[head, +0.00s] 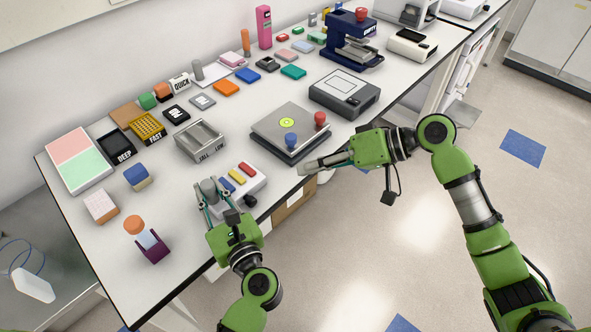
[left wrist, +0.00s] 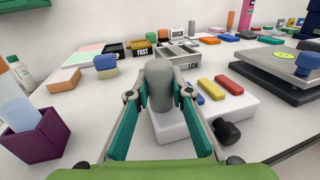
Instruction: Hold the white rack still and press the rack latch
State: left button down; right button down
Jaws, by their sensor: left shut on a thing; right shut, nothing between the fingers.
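The white rack (head: 256,182) is a low white block near the table's front edge, with blue, yellow and red bars on top. A grey rounded post (left wrist: 160,85) rises from its left end. A black knob (head: 250,200) sticks out of its front side; the knob also shows in the left wrist view (left wrist: 227,131). I cannot tell which part is the latch. My left gripper (head: 210,187) is shut on the grey post, one finger on each side. My right gripper (head: 303,168) is shut and empty, to the right of the rack by the table edge, apart from it.
A grey plate device (head: 272,142) with red and blue knobs stands behind and right of the rack. A grey tray (head: 198,152) is behind it. A purple holder (head: 153,252) stands to the left. Bare tabletop lies between the holder and the rack.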

dwell(0.3)
pick_arm(q)
jog(key=c, duration=1.7)
grip_release()
